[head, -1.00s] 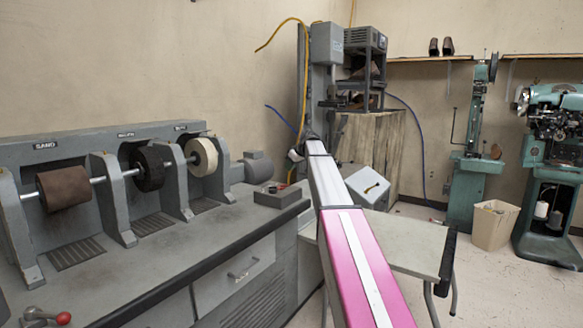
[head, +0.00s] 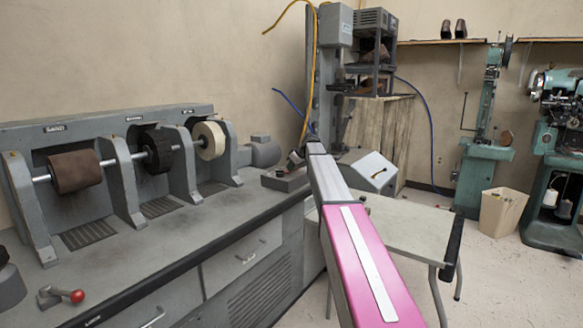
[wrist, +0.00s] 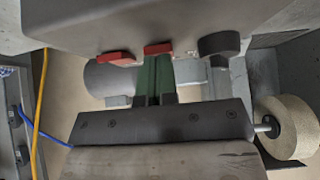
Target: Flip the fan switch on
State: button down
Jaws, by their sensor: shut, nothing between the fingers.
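A small grey switch box (head: 288,179) stands at the far end of the grey bench, past the sanding machine. In the wrist view the box (wrist: 180,22) fills the top. Two red switches, one at left (wrist: 115,58) and one in the middle (wrist: 158,48), and a black knob (wrist: 218,44) stick out from its edge. I cannot read any labels, so which one is the fan switch is unclear. My gripper (wrist: 157,63) is shut and empty, its green fingers just below the middle red switch. Whether they touch it is unclear. In the head view my gripper is small beside the box.
The sanding machine with its brown drum (head: 75,171) and cream wheel (head: 210,140) stands left of the box; the wheel (wrist: 290,127) is right of my gripper in the wrist view. A blue hose (wrist: 40,128) and a yellow hose (wrist: 40,90) hang at left.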

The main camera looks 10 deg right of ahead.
jog(key=shift+s+d+f, duration=0.1)
jog(key=shift+f, duration=0.25)
jog(key=shift+r, duration=0.15)
jog(key=shift+r, duration=0.7)
jog(key=shift+r, duration=0.1)
